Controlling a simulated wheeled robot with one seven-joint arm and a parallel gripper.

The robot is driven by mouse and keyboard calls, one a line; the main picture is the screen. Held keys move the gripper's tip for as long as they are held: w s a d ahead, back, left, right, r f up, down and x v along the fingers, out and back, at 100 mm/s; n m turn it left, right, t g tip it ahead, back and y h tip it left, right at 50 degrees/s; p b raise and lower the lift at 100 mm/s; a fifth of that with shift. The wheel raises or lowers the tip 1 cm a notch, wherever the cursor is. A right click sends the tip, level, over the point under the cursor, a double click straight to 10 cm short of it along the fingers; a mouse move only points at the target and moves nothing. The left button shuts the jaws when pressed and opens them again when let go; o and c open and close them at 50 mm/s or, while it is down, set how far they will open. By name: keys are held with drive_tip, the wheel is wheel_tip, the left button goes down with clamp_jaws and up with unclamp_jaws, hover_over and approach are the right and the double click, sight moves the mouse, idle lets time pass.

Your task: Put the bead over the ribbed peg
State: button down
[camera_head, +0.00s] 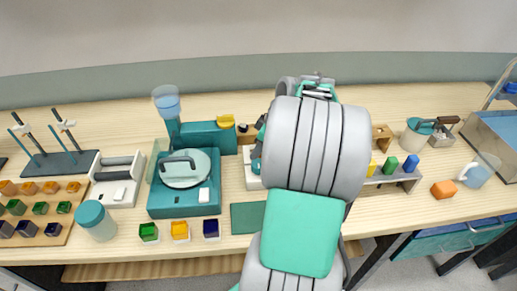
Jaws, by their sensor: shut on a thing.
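My grey and mint arm reaches up over the middle of the bench and covers much of what is behind it. My gripper is hidden behind the arm, so its jaws and anything in them cannot be seen. I cannot make out the bead. I cannot pick out a ribbed peg either. Just right of my arm, a grey rack (397,178) carries yellow (372,168), green (390,165) and blue (411,163) pieces, too small to show whether any is ribbed. The rack's left end is hidden by the arm.
A teal machine with a round lid (186,168) stands left of my arm, with small coloured cubes in front. A green mat (247,217) lies beside the arm. An orange block (444,189) and a beaker (479,173) stand right. Bare wood shows along the front right.

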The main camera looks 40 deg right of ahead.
drive_tip(key=c, duration=1.1)
unclamp_jaws()
drive_tip(key=shift+o, duration=0.2)
drive_tip(key=v, duration=0.8)
